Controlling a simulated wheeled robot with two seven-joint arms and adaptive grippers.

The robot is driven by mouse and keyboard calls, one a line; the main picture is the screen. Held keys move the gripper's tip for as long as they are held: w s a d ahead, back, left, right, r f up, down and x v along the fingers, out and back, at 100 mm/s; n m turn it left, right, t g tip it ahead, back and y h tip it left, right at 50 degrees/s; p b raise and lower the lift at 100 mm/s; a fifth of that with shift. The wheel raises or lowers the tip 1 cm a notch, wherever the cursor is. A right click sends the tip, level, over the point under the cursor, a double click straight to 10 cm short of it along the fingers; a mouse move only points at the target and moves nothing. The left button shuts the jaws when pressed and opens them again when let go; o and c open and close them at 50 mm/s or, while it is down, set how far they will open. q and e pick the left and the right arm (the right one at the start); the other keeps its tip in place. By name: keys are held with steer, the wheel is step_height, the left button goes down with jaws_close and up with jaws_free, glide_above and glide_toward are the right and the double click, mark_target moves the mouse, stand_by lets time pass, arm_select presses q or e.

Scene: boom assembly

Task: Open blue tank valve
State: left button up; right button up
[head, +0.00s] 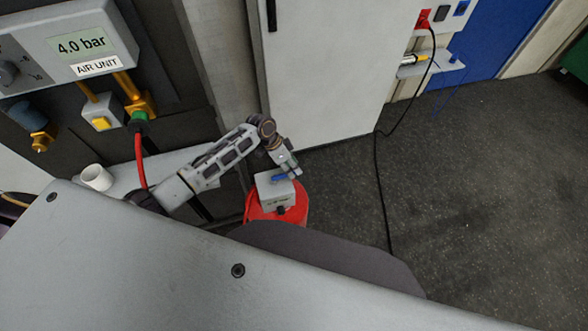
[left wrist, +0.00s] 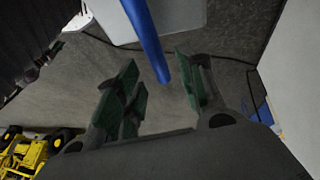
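The blue valve handle (head: 279,178) lies on top of a pale grey box (head: 276,196) that sits on a red tank (head: 301,203). My left gripper (head: 291,171) is right at the handle, above the box. In the left wrist view the blue handle (left wrist: 148,38) is a long bar coming down from the top, with its end between the green-padded fingers of my left gripper (left wrist: 160,88). The fingers are open, with a gap on both sides of the bar. The pale box (left wrist: 180,15) shows behind the bar. My right gripper is not in view.
A grey air unit (head: 60,40) reading 4.0 bar hangs at the upper left, with a red hose (head: 139,160) below it. A white cabinet (head: 325,65) stands behind the tank. A black cable (head: 378,170) runs down to the dark floor, open at the right.

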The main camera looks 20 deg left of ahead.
arm_select(q)
steer(key=shift+x, duration=1.1)
jaws_close()
